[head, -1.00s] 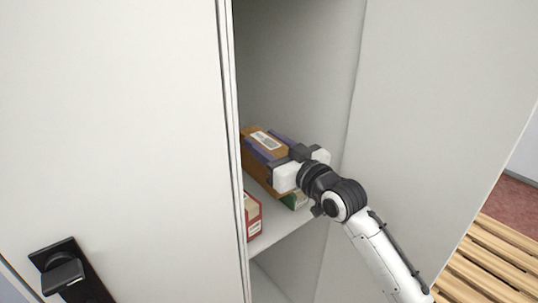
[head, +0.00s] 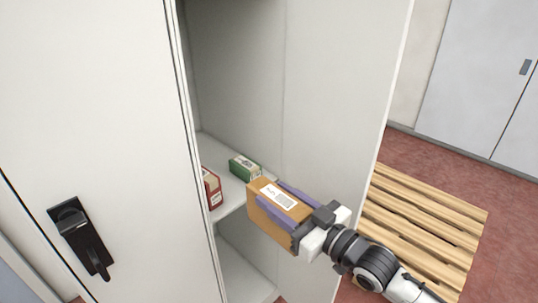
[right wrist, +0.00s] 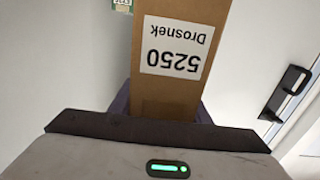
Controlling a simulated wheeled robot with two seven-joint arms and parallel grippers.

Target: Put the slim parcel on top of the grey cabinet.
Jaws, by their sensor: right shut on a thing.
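The slim parcel (head: 272,212) is a brown cardboard box with a white label, held in front of the open cabinet's shelf. My right gripper (head: 287,208) is shut on it, with the purple fingers along its sides. In the right wrist view the parcel (right wrist: 174,85) stretches away from the gripper, and its label reads "5250 Drosnek" upside down. The grey cabinet (head: 95,110) fills the left and middle of the head view; its top is out of view. My left gripper is not in view.
A red box (head: 211,188) and a green box (head: 245,168) stand on the cabinet shelf (head: 232,196). An open door panel (head: 345,90) stands right of the opening. A wooden pallet (head: 425,220) lies on the red floor at right. A black handle (head: 80,236) is on the left door.

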